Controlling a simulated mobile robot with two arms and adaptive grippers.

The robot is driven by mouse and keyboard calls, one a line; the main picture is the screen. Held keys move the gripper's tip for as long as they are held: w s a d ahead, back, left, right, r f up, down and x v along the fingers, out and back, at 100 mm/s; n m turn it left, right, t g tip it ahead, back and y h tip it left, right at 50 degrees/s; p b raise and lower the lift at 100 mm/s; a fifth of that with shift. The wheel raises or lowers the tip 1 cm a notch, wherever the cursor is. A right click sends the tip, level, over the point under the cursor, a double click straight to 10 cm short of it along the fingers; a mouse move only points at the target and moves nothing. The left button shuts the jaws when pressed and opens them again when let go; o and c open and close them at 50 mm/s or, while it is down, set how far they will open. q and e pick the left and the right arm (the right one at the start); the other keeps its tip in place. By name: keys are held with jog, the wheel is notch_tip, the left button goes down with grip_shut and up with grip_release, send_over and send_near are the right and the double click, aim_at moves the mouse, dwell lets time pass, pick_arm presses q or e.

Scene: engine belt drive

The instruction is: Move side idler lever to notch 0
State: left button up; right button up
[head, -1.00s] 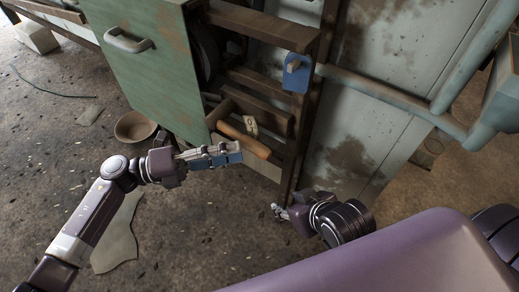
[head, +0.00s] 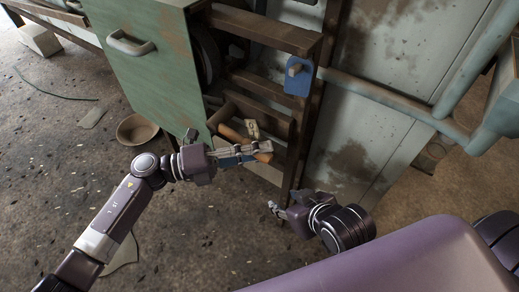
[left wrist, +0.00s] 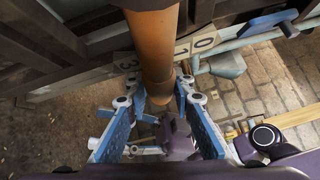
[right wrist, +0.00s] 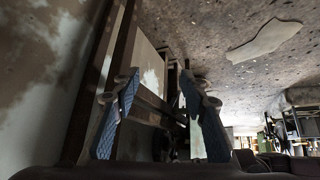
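The side idler lever looks like an orange-brown handle (head: 228,131) low in the brown frame, partly hidden behind my left gripper (head: 256,152). In the left wrist view the lever (left wrist: 155,45) comes down from the top, between the blue fingers of my left gripper (left wrist: 158,92). That gripper is open, with a finger on each side of the lever's end. Number tags 0 (left wrist: 205,40) and 1 (left wrist: 183,48) lie right of the lever, and 3 (left wrist: 123,62) lies left; the lever covers the space between 1 and 3. My right gripper (head: 276,208) is open and empty (right wrist: 157,85).
A green panel (head: 145,70) with a handle stands left of the frame. A blue plate (head: 298,77) with a knob sits on the frame's post above right. A bowl (head: 137,130) lies on the floor. A pale blue pipe (head: 385,95) runs right.

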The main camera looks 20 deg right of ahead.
aim_at(256, 131)
pick_arm(q)
grip_shut()
jog(key=shift+r+n+h, duration=0.8)
jog(key=shift+r+n, duration=0.2)
jog(key=shift+r, duration=0.35)
jog(key=shift+r+n+t+h, duration=0.4)
jog(key=shift+r+n+h, duration=0.15)
jog(key=shift+r, duration=0.2)
jog(key=shift+w+a+r+n+h, duration=0.15)
jog(key=shift+r+n+h, duration=0.2)
jog(key=shift+r+n, duration=0.25)
jog(key=shift+w+a+r+n+t+h, duration=0.1)
jog(key=shift+w+r+n+t+h, duration=0.15)
jog(key=shift+r+n, duration=0.35)
pick_arm(e)
jog(key=shift+w+a+r, duration=0.15)
jog(key=shift+w+r, duration=0.2)
jog(key=shift+w, duration=0.2)
jog(key=shift+s+f, duration=0.1)
jog(key=shift+s, duration=0.05)
